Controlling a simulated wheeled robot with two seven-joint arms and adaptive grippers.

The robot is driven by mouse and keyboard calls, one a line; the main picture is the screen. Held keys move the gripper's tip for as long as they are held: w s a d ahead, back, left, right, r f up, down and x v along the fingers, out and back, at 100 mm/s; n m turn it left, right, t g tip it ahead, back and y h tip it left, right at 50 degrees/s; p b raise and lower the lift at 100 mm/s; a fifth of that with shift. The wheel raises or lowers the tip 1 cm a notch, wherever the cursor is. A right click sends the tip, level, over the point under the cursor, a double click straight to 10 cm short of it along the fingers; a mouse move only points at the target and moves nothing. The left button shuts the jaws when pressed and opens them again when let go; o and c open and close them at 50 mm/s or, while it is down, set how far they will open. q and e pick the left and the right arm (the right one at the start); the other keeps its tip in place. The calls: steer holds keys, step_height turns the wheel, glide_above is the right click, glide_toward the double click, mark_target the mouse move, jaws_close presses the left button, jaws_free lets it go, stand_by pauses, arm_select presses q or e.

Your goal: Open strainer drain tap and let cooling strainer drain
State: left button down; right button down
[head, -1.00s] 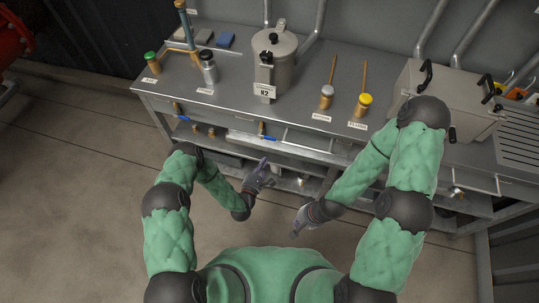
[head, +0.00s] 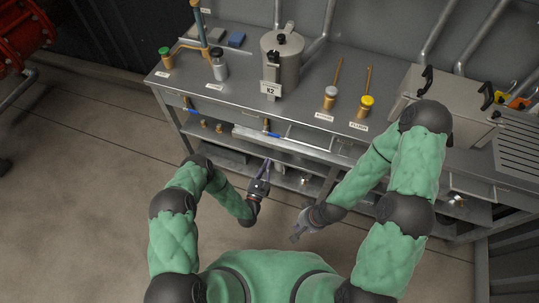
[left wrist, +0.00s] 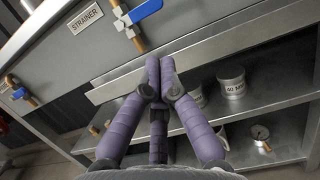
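The strainer drain tap, with a blue lever (left wrist: 145,9) and brass body (left wrist: 129,26), is on the bench front beside a STRAINER label (left wrist: 87,17) in the left wrist view. In the head view a blue-levered tap (head: 267,125) shows below the grey lidded K2 vessel (head: 280,62). My left gripper (left wrist: 160,66) has its purple fingers together with nothing visible between them. It is below the tap, apart from it; it also shows in the head view (head: 267,164). My right gripper (head: 297,237) hangs low in front of the bench; its finger opening is unclear.
Another blue-handled tap (left wrist: 19,92) is on the left of the bench front. A lower shelf (left wrist: 262,78) holds white cans (left wrist: 231,82). Jars, brushes and a metal box (head: 434,94) stand on the bench top. The floor in front is clear.

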mark_target(271, 134)
arm_select(q)
steer(key=b+x, duration=0.1)
steer(key=x, duration=0.8)
